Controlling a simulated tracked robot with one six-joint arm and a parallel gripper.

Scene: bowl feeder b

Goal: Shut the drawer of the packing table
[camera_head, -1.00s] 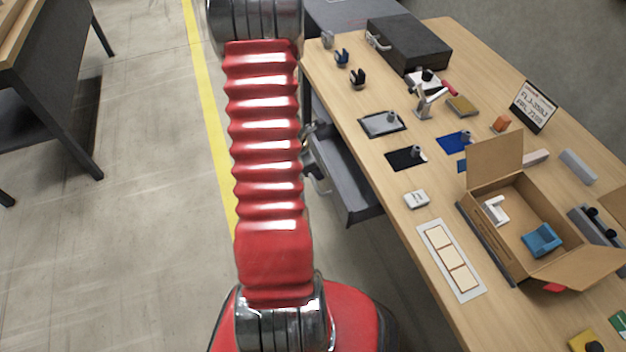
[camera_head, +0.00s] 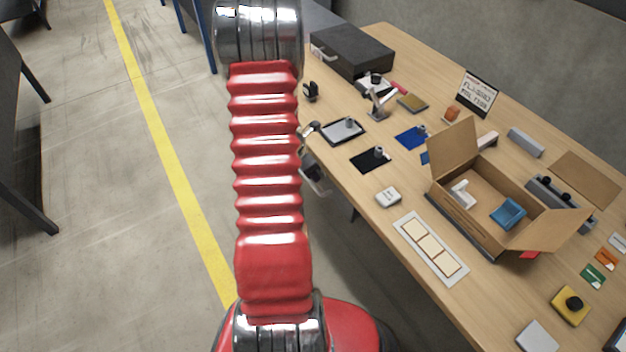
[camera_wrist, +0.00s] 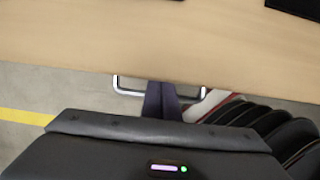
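The packing table (camera_head: 400,225) has a light wooden top, and its near edge runs diagonally in the head view. In the wrist view the handle (camera_wrist: 130,91) is a pale U-shaped bar close under the table edge. My gripper (camera_wrist: 161,86) has its two dark fingers together, side by side, overlapping the middle of the bar. Contact with it cannot be told for sure.
On the tabletop stand an open cardboard box (camera_head: 470,212), a black case (camera_head: 350,50), a label strip (camera_head: 431,247) and several small parts. Clear concrete floor with a yellow line (camera_head: 165,150) lies to the left. A dark table (camera_head: 20,170) stands at the far left.

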